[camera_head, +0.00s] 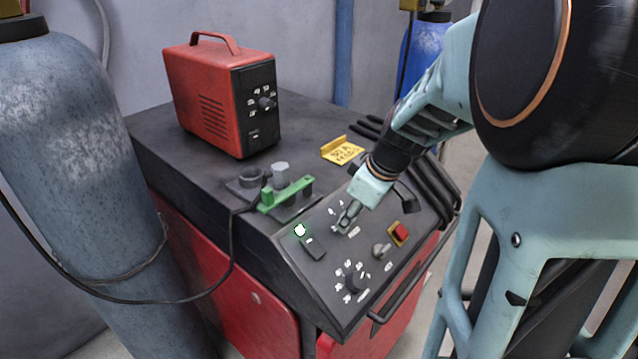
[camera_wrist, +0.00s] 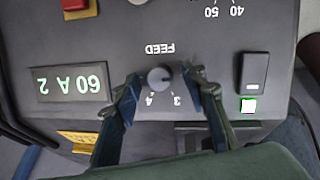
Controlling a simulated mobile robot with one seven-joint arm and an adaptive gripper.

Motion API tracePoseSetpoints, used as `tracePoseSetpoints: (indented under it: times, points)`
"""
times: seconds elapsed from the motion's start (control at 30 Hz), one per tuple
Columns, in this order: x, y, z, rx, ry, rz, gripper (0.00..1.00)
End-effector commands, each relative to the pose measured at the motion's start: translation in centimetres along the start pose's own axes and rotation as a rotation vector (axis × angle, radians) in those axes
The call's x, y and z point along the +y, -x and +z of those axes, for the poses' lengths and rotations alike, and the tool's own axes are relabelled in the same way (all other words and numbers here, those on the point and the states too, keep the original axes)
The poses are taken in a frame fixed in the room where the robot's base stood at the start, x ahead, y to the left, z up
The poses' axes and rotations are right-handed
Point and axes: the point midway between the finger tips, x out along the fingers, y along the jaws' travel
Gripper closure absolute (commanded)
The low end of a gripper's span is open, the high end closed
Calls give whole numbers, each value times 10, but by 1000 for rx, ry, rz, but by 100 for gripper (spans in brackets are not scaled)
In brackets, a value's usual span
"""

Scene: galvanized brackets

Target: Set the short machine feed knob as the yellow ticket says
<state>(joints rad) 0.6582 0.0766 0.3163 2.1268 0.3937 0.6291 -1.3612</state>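The yellow ticket (camera_head: 343,149) lies on the machine's dark top; its writing is too small to read surely. Part of it shows in the wrist view (camera_wrist: 75,137). The dark FEED knob (camera_wrist: 160,77) sits on the sloping panel, with 3 and 4 legible beside it; its exact setting is unclear. My gripper (camera_wrist: 163,82) is open, with one finger on each side of this knob and small gaps visible. In the head view, my gripper (camera_head: 347,217) is low over the panel and hides the knob.
The panel has a lit display (camera_wrist: 70,82) reading 60 A 2, a dark rocker switch (camera_wrist: 253,73), a green light (camera_head: 300,230), a lower dial (camera_head: 351,281) and a red button (camera_head: 401,231). A red box (camera_head: 218,92) and green clamp (camera_head: 286,194) stand on top.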

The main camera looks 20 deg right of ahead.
Motion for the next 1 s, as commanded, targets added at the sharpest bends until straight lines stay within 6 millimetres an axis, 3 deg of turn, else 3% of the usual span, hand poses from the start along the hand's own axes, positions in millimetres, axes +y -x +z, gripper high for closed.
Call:
tracePoseSetpoints:
  times: [0.27, 0.63, 1.0]
  points:
    - [0, -2, 0, 0, 0, 1, 61]
    - [0, -2, 0, 0, 0, 0, 99]
    - [0, -2, -1, -4, -52, -16, 100]
